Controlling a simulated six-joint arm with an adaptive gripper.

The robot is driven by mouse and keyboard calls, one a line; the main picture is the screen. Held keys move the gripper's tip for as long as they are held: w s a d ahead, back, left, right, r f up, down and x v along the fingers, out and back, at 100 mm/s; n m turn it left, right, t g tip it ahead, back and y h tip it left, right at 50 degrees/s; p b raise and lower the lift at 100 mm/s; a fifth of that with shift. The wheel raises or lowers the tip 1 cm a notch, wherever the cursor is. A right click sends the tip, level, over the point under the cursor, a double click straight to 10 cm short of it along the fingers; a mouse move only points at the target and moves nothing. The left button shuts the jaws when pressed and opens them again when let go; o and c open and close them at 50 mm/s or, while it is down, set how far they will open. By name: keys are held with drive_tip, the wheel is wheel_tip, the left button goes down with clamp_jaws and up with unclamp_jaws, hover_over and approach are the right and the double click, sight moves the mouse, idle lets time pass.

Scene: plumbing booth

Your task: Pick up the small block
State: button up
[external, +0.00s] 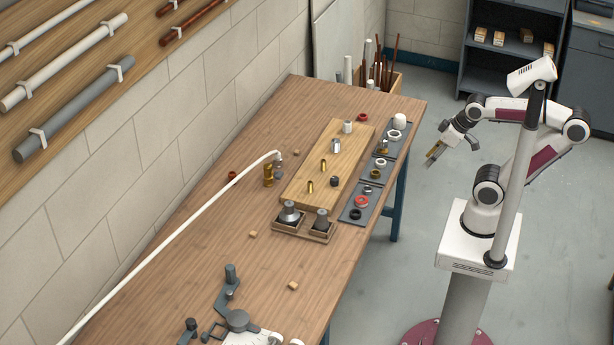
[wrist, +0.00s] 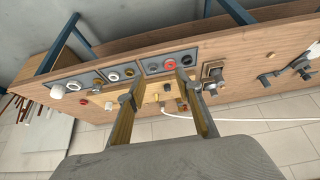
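One small block (external: 293,285) is near the table's front edge, and another small block (external: 252,234) is farther back, left of the dark fittings. I cannot tell which one the task means. My gripper (external: 450,150) is beyond the table's right edge, above the floor and well apart from both blocks. It also shows in the wrist view (wrist: 156,88), with its two fingers spread and nothing between them.
A wooden board (external: 316,188) holds several small fittings. Grey trays (external: 350,214) with rings line the table's right edge. A long white pipe (external: 170,240) crosses the table. A grey clamp device (external: 237,320) stands at the near end. Tabletop around the blocks is clear.

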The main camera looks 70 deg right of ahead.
drive_tip(key=w+d+r+m+t+h, duration=0.25)
drive_tip(key=w+r, duration=0.35)
drive_tip(key=w, duration=0.3)
drive_tip(key=w+d+r+m+t+h, duration=0.1)
drive_tip(key=w+r+m, duration=0.4)
drive_tip(key=w, duration=0.4)
drive_tip(key=w+a+r+n, duration=0.1)
drive_tip(key=w+a, duration=0.3)
drive_tip(key=w, duration=0.4)
drive_tip(key=w+a, duration=0.3)
drive_tip(key=w, duration=0.6)
drive_tip(key=w+a+f+n+t+y, duration=0.1)
drive_tip(key=w+a+f, duration=0.4)
drive_tip(key=a+f, duration=0.15)
drive_tip(key=w+a+f+n+y, duration=0.1)
drive_tip(key=w+a+f, duration=0.4)
drive_tip(key=a, duration=0.3)
drive_tip(key=a+f+n, duration=0.1)
drive_tip(key=a+f, duration=0.4)
drive_tip(key=f, duration=0.1)
drive_tip(key=a+f+n, duration=0.1)
drive_tip(key=a+f, duration=0.4)
drive_tip(key=f, duration=0.1)
drive_tip(key=a+f+n+g, duration=0.1)
drive_tip(key=a+f, duration=0.4)
drive_tip(key=f, duration=0.1)
drive_tip(key=shift+s+a+f+n+y, duration=0.1)
drive_tip(key=shift+f+n+y, duration=0.2)
drive_tip(key=shift+n+y, duration=0.05)
